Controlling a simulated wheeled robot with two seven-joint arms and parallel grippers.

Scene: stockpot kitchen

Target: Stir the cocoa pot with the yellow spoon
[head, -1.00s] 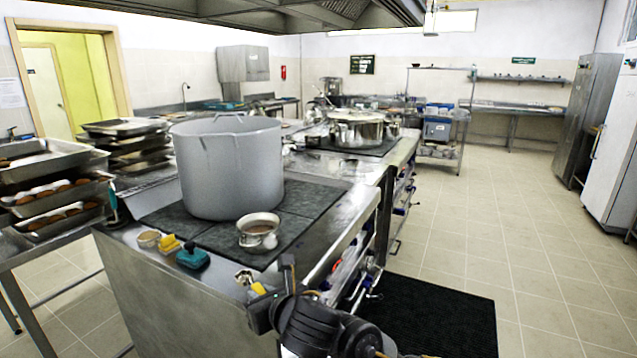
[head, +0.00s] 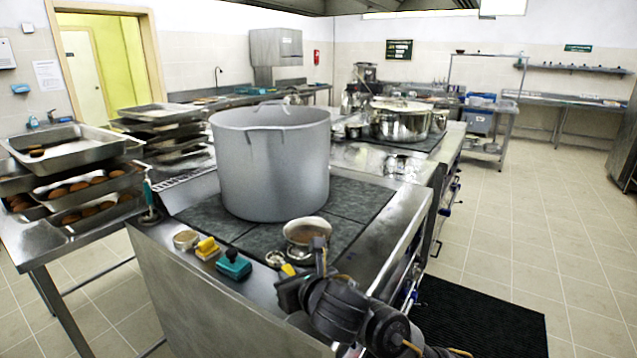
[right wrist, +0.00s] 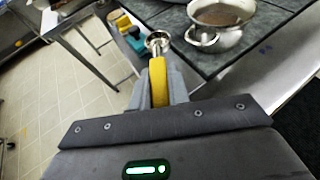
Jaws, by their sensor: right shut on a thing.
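The cocoa pot (head: 306,231) is a small metal pot with brown liquid, standing on the dark hob near the counter's front edge. It also shows at the top of the right wrist view (right wrist: 222,14). My right gripper (head: 298,277) is shut on the yellow handle of the spoon (right wrist: 158,82). The spoon's round metal head (right wrist: 158,42) points away from the gripper and shows beside the pot, to its left, not inside it. In the head view the spoon (head: 287,268) is just front-left of the pot, partly hidden by the gripper. My left gripper is not in view.
A big grey stockpot (head: 270,165) stands behind the cocoa pot. A teal object (head: 233,264), a yellow object (head: 207,247) and a small round bowl (head: 186,239) sit along the counter's left front edge. A dark floor mat (head: 480,318) lies to the right.

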